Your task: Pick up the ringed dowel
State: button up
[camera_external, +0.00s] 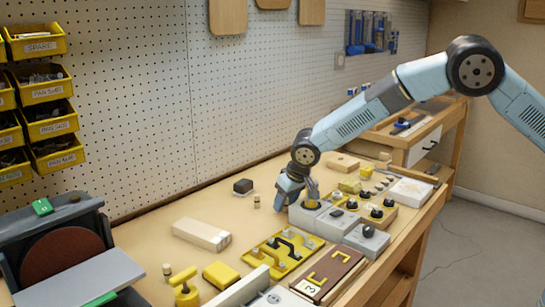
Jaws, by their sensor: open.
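Two small upright wooden dowels stand on the bench. One dowel (256,201) is just left of my gripper, with a darker band that may be a ring. The other dowel (167,270) stands at the front left, near the yellow clamp-like piece; it is too small to tell whether it has a ring. My gripper (292,204) points down, open, low over the bench beside the grey block with a yellow-collared knob. It is apart from both dowels. Its fingertips are partly hidden.
A dark block (243,187) lies behind the nearer dowel. A pale wooden block (202,235) lies left of centre. Grey switch boxes (367,240), a yellow handle plate (283,253) and a brown board (331,275) crowd the right and front. The left back bench is clear.

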grip_shut()
dwell(0.3)
notch_tip(320, 180, up, 9)
jog(key=shift+r, duration=0.5)
dwell(0.3)
